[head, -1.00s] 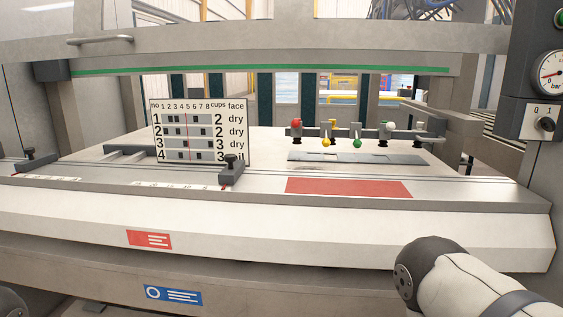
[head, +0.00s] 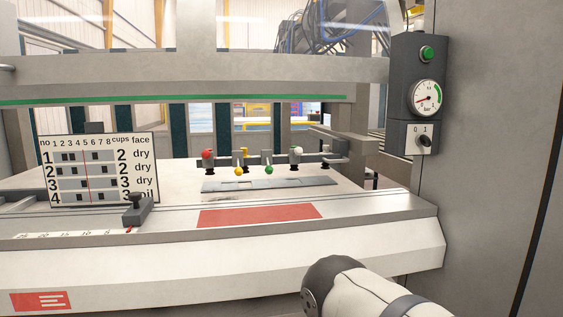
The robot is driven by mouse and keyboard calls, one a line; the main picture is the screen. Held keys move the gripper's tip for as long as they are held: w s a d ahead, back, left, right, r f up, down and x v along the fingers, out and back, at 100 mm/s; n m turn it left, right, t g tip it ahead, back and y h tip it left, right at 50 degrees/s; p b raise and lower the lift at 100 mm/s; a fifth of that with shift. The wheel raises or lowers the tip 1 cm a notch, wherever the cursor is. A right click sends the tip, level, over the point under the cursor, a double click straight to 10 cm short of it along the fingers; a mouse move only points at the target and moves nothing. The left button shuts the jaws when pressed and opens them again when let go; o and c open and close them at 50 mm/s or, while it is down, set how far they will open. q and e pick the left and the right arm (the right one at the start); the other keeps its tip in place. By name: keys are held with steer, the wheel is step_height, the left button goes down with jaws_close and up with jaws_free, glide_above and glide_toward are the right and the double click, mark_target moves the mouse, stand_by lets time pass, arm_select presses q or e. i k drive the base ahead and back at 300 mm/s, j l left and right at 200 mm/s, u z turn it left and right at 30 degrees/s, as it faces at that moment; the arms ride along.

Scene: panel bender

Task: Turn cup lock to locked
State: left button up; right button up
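No part is labelled as the cup lock, so I cannot tell which one it is. A row of balls in red (head: 208,155), yellow (head: 239,171), green (head: 269,170) and white (head: 296,151) sits along a grey bar on the machine bed. A rotary switch (head: 424,141) marked 0 and 1 is on the dark control box at the right, below a gauge (head: 428,98). My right arm enters at the bottom, but its gripper is out of view. My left gripper is not in view either.
A printed chart (head: 100,168) stands on the bed at left, with a dark clamp (head: 138,210) in front. A red plate (head: 260,215) lies on the front ledge. A green button (head: 427,54) tops the control box. A crossbeam (head: 250,68) spans above the bed.

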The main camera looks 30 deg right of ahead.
mark_target(424, 140)
steer(key=z, duration=1.75)
